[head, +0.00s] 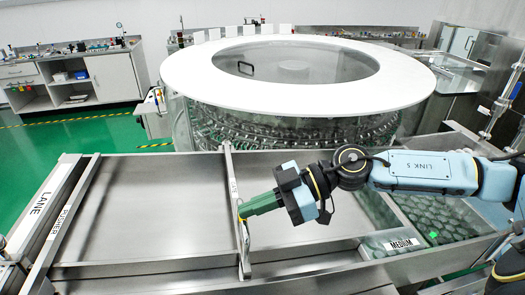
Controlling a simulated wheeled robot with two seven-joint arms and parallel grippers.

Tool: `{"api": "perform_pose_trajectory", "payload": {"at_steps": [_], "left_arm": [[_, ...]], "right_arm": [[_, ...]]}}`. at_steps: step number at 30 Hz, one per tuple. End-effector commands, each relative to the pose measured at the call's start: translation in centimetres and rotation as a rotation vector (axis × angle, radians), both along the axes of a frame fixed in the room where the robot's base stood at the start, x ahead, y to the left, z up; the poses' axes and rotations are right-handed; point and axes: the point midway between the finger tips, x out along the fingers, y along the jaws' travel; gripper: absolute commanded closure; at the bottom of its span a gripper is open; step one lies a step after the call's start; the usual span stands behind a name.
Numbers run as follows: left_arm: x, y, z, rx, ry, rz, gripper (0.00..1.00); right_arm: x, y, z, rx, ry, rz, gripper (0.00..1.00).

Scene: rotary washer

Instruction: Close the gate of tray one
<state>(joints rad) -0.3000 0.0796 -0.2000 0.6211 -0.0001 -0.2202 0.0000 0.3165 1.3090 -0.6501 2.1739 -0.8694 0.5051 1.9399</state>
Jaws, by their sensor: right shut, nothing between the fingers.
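The metal tray surface (150,205) lies in front of the rotary washer. A narrow upright metal bar (228,165) crosses it from back to front, with a small label on it that is partly hidden; it looks like the gate, but I cannot read it for sure. My right gripper (243,211) has green fingers, shut and empty, pointing left. Its tips are at the bar's right side, over the middle of its length; I cannot tell whether they touch it. My left gripper is not in view.
The round washer with a white ring top (300,95) stands behind the trays. A bar labelled PUSHER (60,222) and a LANE rail (42,200) are at the left. Compartments of glass vials (435,215), near a MEDIUM label (402,244), lie at the right under my arm.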

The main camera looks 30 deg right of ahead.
Motion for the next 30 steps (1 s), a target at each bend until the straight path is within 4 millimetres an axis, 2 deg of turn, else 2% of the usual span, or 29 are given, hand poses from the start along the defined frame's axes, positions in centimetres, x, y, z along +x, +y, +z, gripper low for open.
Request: {"api": "perform_pose_trajectory", "payload": {"at_steps": [1,5,19,21,24,30], "left_arm": [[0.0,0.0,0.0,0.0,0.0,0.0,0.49],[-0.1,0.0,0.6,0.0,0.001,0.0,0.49],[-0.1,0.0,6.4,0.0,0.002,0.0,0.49],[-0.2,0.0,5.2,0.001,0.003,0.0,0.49],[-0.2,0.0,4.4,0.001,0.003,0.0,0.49],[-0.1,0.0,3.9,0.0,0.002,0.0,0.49]], "right_arm": [[-0.3,-0.1,-0.7,-0.008,0.015,0.003,1.0],[-0.3,-0.1,-0.3,-0.009,0.016,0.002,1.0],[-0.3,0.0,4.5,-0.002,0.002,-0.007,1.0],[-0.6,-1.1,4.0,-0.007,0.004,-0.012,1.0],[-1.1,-2.2,4.3,-0.007,0.004,-0.011,1.0],[-1.8,-3.9,5.0,-0.006,0.004,-0.009,1.0]]}}
